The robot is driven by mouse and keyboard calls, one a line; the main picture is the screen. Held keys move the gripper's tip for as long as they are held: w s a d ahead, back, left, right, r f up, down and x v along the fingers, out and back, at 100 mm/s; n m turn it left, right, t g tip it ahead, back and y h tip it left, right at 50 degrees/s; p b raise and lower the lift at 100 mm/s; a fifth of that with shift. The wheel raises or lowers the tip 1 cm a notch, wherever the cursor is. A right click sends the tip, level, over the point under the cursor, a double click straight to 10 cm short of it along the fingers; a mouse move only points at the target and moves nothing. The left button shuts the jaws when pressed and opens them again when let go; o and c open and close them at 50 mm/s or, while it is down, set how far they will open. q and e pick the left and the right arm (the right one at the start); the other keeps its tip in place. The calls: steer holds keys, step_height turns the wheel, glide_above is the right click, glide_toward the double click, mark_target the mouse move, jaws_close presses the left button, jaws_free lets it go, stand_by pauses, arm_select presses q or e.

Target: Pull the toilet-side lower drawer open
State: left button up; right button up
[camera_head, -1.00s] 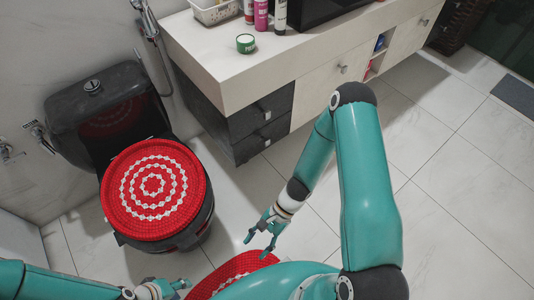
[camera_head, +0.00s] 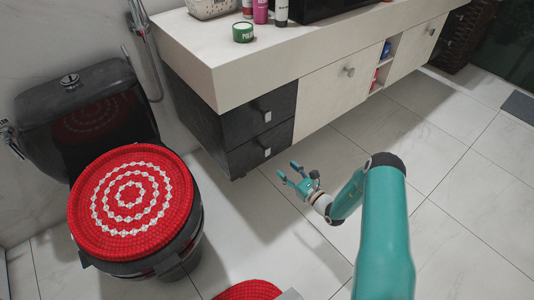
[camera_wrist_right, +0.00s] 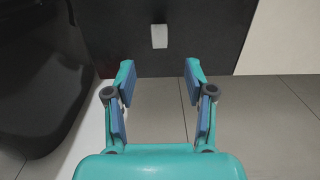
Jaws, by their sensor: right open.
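The toilet-side lower drawer (camera_head: 245,157) is a dark grey front under the white counter, beside the toilet. It looks shut, about flush with the upper drawer (camera_head: 240,125). Its small pale handle (camera_head: 267,152) faces the room. My right gripper (camera_head: 287,169) is open and empty, in front of the lower drawer. In the right wrist view the lower drawer (camera_wrist_right: 205,35) fills the upper middle. Its handle (camera_wrist_right: 159,36) lies beyond and between the open fingertips of my right gripper (camera_wrist_right: 159,68), apart from them. My left gripper is out of view.
The toilet (camera_head: 70,108) with a red-and-white lid cover (camera_head: 130,203) stands left of the drawers. A red mat (camera_head: 248,290) lies at the bottom. The counter (camera_head: 230,62) overhangs above. Tiled floor (camera_head: 440,145) is clear to the right.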

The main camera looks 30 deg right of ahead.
mark_target(268, 152)
steer(key=w+b, duration=0.1)
steer(key=w, duration=0.2)
steer(key=w+b, duration=0.1)
steer(key=w, duration=0.3)
steer(key=w+a+b, duration=0.1)
steer(key=w, duration=0.3)
steer(key=shift+w+f, duration=0.1)
steer(key=shift+w, duration=0.1)
steer(key=shift+w+b, duration=0.3)
steer(key=shift+w, duration=0.3)
jaws_close()
